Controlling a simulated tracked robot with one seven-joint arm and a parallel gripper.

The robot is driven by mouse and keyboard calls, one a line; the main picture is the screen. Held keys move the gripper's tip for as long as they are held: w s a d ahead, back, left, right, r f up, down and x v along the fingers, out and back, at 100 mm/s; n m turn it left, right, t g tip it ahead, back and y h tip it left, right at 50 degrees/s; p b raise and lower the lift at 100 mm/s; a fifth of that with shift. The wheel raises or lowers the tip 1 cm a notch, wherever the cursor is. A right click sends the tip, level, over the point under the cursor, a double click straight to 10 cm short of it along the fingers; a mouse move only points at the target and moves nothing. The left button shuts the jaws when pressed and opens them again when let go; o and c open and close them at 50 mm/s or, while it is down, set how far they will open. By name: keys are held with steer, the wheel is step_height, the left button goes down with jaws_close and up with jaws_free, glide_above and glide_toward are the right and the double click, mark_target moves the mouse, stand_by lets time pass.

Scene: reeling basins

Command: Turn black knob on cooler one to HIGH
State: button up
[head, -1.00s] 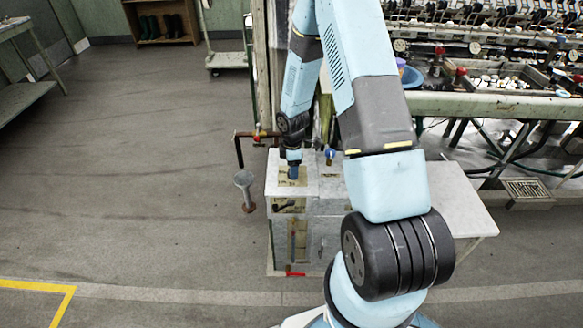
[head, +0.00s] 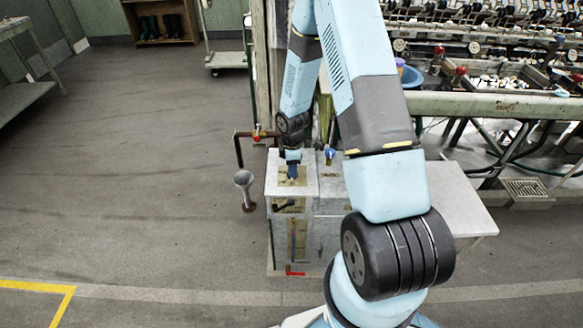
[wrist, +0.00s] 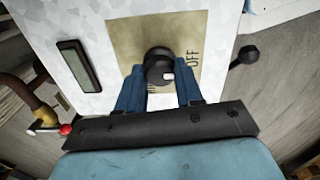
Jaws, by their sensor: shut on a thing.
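The black knob (wrist: 158,66) sits on a tan label plate on top of the cooler (wrist: 100,40) in the wrist view, with a pale mark on its right side. The word OFF shows to the right of the knob; the other lettering is mostly hidden by my fingers. My gripper (wrist: 160,85) is shut on the knob, with one blue finger on each side. In the head view my gripper (head: 292,171) points down at the top of the cooler (head: 276,188) at its left end, and the knob is too small to make out there.
A black lever with a round end (wrist: 248,54) sticks out beside the cooler. A dark display window (wrist: 76,62) is on its top. Open floor lies further left.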

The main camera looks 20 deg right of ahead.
steer(key=m, duration=0.3)
steer(key=shift+w+r+m, duration=0.1)
steer(key=shift+w+m, duration=0.1)
steer(key=shift+m, duration=0.2)
steer(key=m, duration=0.4)
steer(key=shift+m, duration=0.3)
steer(key=m, duration=0.4)
steer(key=shift+w+m, duration=0.1)
steer(key=shift+m, duration=2.3)
steer(key=o, duration=0.7)
steer(key=shift+c, duration=0.2)
steer(key=o, duration=0.4)
steer(key=shift+s, duration=0.2)
